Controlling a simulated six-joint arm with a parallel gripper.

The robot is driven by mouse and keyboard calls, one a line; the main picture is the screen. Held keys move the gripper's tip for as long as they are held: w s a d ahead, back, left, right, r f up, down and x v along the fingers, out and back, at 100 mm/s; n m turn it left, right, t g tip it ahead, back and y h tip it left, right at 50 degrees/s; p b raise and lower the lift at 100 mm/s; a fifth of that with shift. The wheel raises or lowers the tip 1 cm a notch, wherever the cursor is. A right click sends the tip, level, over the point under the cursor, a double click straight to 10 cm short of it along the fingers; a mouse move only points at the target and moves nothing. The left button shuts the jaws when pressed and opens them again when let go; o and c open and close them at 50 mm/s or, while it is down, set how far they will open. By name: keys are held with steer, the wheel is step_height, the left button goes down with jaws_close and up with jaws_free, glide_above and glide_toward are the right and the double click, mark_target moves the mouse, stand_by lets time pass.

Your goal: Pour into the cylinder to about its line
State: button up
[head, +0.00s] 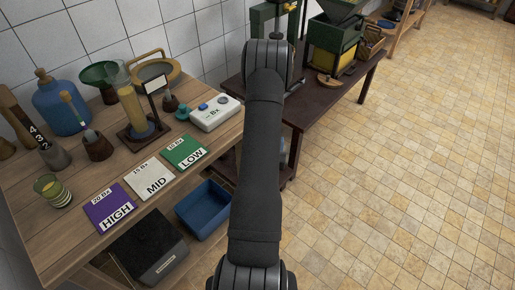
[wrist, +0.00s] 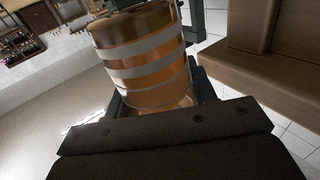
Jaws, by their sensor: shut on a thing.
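The cylinder (head: 129,103) is a tall clear tube in the head view, on a dark wooden stand on the left bench. It looks yellowish inside; I cannot make out its line or a liquid level. In the wrist view my gripper (wrist: 160,98) is shut on an amber vessel (wrist: 143,62) with pale grey bands. The vessel looks tilted in that picture; its top is cut off, and I cannot tell whether anything flows from it. In the head view my arm hides the gripper and vessel, well right of the cylinder.
HIGH (head: 112,207), MID (head: 149,178) and LOW (head: 184,151) cards lie along the bench front. A banded glass (head: 52,190), blue jug (head: 62,106), green funnel (head: 99,73) and white meter (head: 215,113) stand around. A blue bin (head: 204,208) sits below.

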steer(key=w+d+r+n+y, duration=0.1)
steer(key=w+d+r+y, duration=0.1)
steer(key=w+r, duration=1)
steer(key=w+a+r+n+y, duration=0.3)
steer(key=a+r+y, duration=0.1)
steer(key=a+r, duration=0.25)
steer(key=w+a+r+n+g+y, duration=0.1)
steer(key=a+r+n+g+y, duration=0.15)
steer(key=a+r+y, duration=0.55)
steer(key=a+r+n+g+y, duration=0.15)
steer(key=a+r+n, duration=0.25)
steer(key=a, duration=0.7)
steer(key=s+a+r+n+g+y, duration=0.1)
steer(key=s+a+r+n+g, duration=0.1)
steer(key=a, duration=0.5)
steer(key=s+a+r+n+g+y, duration=0.2)
steer(key=s+a+r+n, duration=0.1)
steer(key=a+r, duration=0.2)
steer(key=s+a+r+n+g+y, duration=0.2)
steer(key=s+a+r+n, duration=0.1)
steer(key=a, duration=0.6)
steer(key=shift+a+r, duration=0.3)
steer(key=shift+r, duration=0.05)
steer(key=shift+d+n, duration=0.1)
steer(key=shift+n, duration=1.05)
stand_by(0.7)
